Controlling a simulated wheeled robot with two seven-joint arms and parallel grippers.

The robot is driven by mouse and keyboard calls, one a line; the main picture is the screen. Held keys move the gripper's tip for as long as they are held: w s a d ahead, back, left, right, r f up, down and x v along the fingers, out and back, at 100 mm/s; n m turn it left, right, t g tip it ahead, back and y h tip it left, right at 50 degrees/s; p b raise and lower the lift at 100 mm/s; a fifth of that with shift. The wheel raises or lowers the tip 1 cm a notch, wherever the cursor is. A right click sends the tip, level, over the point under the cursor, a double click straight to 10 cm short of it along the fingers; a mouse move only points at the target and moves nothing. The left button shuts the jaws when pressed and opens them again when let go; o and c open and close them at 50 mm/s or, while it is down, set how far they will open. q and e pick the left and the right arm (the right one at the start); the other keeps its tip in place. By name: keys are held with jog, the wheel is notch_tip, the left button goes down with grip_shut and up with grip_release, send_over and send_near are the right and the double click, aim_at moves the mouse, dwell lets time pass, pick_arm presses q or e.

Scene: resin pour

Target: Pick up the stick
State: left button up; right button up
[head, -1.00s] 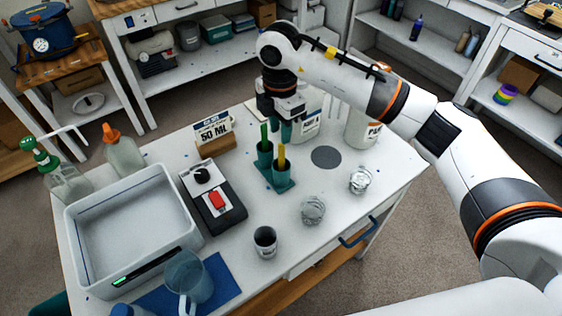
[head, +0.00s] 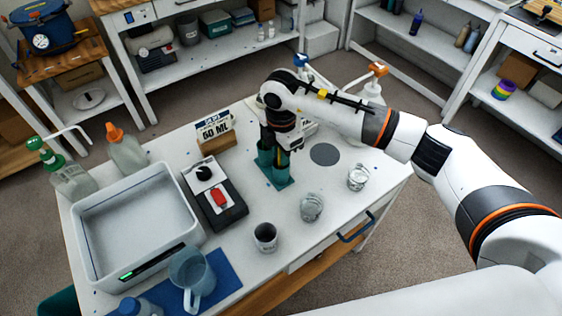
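A teal two-cup holder (head: 280,181) stands in the middle of the white table. The green and yellow sticks that stood in its cups are now hidden behind my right gripper. My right gripper (head: 279,148) points down right over the holder, its fingers at the level of the cups. The fingertips are too small and too covered to show whether they are open or shut, or whether they touch a stick. My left gripper is not in view.
A "60 ML" sign (head: 214,130) stands left of the holder. Small cups (head: 265,237) stand in front. Orange-capped bottle (head: 372,90) stands behind my arm.

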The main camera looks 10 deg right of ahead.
grip_shut()
jog(key=shift+r, duration=0.15)
